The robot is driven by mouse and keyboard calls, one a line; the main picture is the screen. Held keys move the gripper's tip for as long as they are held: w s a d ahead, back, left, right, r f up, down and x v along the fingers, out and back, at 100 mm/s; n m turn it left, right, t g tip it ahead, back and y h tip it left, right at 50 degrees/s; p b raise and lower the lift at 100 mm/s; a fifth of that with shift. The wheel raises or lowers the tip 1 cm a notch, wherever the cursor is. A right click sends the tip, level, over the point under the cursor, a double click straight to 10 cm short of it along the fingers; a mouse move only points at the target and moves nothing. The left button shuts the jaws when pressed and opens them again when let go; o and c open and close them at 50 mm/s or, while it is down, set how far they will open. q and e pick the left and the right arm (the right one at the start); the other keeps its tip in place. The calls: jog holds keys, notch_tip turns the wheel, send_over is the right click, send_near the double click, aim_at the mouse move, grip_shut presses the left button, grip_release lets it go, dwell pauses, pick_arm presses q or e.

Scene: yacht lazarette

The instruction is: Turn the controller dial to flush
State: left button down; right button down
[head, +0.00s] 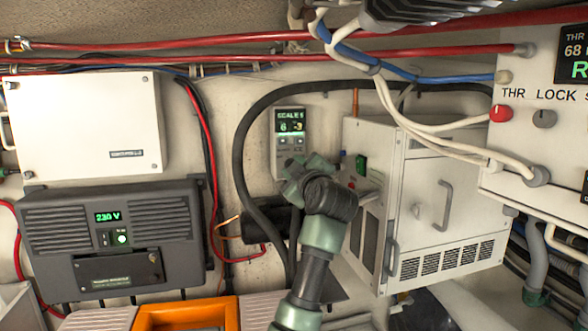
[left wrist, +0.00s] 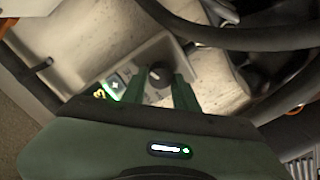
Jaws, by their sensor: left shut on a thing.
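The controller (head: 290,128) is a small pale box on the back wall in the head view. Its lit screen reads "SCALE" with smaller digits below. My left gripper (head: 297,170) is at the controller's lower part and hides the dial there. In the left wrist view the dark round dial (left wrist: 158,78) sits between the two green fingers of my left gripper (left wrist: 160,84), which is shut on it. The controller's lit screen (left wrist: 107,88) shows left of the fingers. The dial's setting cannot be read. My right gripper is not in view.
A thick black hose (head: 240,150) loops around the controller. A white cabinet (head: 430,205) stands close on the right. A dark charger unit (head: 112,240) and a white box (head: 88,125) are on the left. White cables (head: 395,110) hang at upper right.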

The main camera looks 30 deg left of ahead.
pick_arm(q)
jog(key=shift+f, duration=0.2)
jog(key=c, duration=1.1)
grip_release()
jog(key=shift+d+r, duration=0.1)
jog(key=b+v, duration=0.4)
jog(key=v, duration=0.3)
jog(key=shift+s+d, duration=0.2)
jog(key=shift+d, duration=0.15)
